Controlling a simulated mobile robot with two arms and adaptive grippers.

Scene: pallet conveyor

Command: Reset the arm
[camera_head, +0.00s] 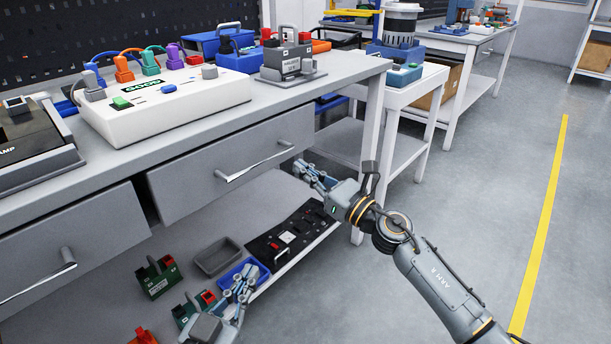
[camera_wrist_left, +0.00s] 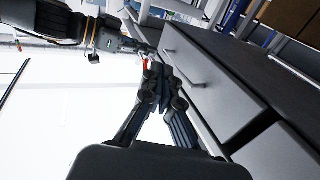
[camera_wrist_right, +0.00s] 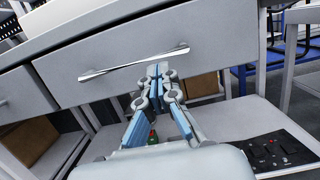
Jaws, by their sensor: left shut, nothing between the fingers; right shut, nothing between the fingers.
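My right arm (camera_head: 435,275) reaches in from the lower right of the head view. Its right gripper (camera_head: 308,173) is beside the workbench front, near the right end of the drawer. In the right wrist view the right gripper's fingertips (camera_wrist_right: 158,72) are together and empty, just below the drawer handle (camera_wrist_right: 135,62); contact cannot be told. My left gripper (camera_head: 243,283) is low at the bottom of the head view, over the lower shelf. In the left wrist view the left gripper's fingers (camera_wrist_left: 160,78) are together with nothing between them, beside the drawer fronts.
The workbench (camera_head: 335,70) carries a white board with coloured plugs (camera_head: 165,105). Its drawers are shut or nearly so. The lower shelf (camera_head: 235,215) holds a grey bin (camera_head: 217,257), a blue bin (camera_head: 262,270) and a black panel (camera_head: 297,232). Open floor (camera_head: 490,180) lies to the right.

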